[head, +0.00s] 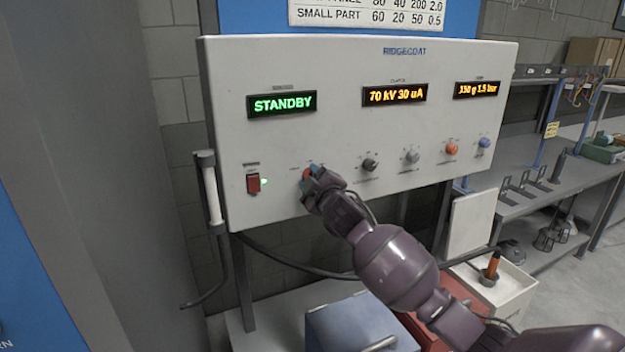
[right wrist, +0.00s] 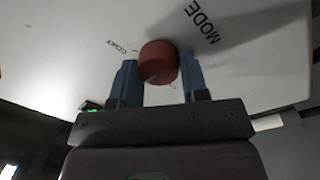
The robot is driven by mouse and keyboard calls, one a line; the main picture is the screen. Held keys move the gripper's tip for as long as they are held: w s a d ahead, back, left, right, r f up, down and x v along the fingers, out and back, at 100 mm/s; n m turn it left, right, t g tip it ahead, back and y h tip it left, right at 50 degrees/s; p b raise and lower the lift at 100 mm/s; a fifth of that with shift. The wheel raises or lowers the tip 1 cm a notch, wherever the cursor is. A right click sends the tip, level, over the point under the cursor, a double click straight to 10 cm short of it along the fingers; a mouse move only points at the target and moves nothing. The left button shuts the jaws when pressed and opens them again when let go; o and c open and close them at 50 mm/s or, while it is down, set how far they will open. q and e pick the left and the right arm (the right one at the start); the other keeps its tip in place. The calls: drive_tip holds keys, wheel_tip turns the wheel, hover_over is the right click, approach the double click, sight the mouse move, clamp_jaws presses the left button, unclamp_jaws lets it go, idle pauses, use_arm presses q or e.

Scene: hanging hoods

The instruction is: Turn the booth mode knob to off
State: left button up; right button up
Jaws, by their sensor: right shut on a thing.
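The booth mode knob is the red knob (right wrist: 158,62) under the label MODE in the right wrist view. In the head view the red knob (head: 306,174) is partly hidden behind my gripper on the control panel (head: 340,120). My right gripper (head: 314,178) is at the panel, with its blue fingers on both sides of the knob. In the right wrist view the right gripper (right wrist: 160,80) is shut on the knob. The knob's pointer and most of its position marks cannot be read. The green display (head: 282,104) reads STANDBY. My left gripper is not in view.
A white handle (head: 211,195) hangs at the panel's left edge. A blue box (head: 350,325) stands below.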

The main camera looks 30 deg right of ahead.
idle(0.4)
drive_tip(key=o, duration=0.9)
drive_tip(key=shift+o, duration=0.2)
drive_tip(key=s+a+b, duration=0.1)
drive_tip(key=s, duration=0.9)
drive_tip(key=shift+s+f+b, duration=0.3)
drive_tip(key=shift+s, duration=0.1)
